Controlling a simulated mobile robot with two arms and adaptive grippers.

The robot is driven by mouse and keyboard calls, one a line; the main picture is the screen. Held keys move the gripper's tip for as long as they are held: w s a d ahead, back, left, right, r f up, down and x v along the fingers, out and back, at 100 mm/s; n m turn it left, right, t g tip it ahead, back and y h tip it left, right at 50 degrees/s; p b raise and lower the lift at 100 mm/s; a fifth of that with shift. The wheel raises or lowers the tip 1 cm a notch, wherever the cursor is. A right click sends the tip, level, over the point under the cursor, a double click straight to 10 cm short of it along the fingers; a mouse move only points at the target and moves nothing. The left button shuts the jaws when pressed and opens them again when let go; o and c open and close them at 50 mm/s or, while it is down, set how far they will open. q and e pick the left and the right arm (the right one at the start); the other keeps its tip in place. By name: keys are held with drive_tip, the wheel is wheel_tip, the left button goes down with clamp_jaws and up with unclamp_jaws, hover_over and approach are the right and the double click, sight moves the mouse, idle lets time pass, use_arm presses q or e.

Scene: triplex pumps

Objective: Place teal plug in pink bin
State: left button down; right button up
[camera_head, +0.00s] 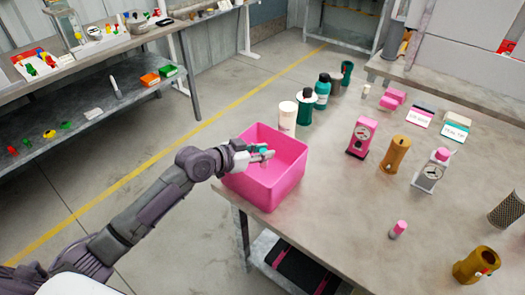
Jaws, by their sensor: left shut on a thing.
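My left gripper (262,155) reaches in from the left and is over the pink bin, near its left side. It is shut on a small teal thing, the teal plug (262,148), of which only a little shows between the fingers. The pink bin (268,190) stands at the near left corner of the table, open at the top. The part of its floor that I can see looks empty. The gripper hides part of the bin's left rim. My right gripper is not in view.
Bottles and a white cylinder (288,118) stand behind the bin along the table's left edge. A pink gauge unit (361,137), a brown cylinder (396,154) and a white gauge unit (432,171) stand to its right. A small pink-capped piece (398,229) stands nearer. The table between is clear.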

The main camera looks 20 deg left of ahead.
use_arm(q)
drive_tip(key=c, duration=1)
unclamp_jaws()
drive_tip(key=shift+r, duration=0.1)
drive_tip(key=shift+r, duration=0.25)
drive_tip(key=shift+r+p, duration=0.5)
drive_tip(key=shift+p, duration=0.15)
drive_tip(key=b+v, duration=0.2)
drive_tip(key=v, duration=0.9)
drive_tip(key=shift+s+a, duration=0.25)
drive_tip(key=shift+s, duration=0.1)
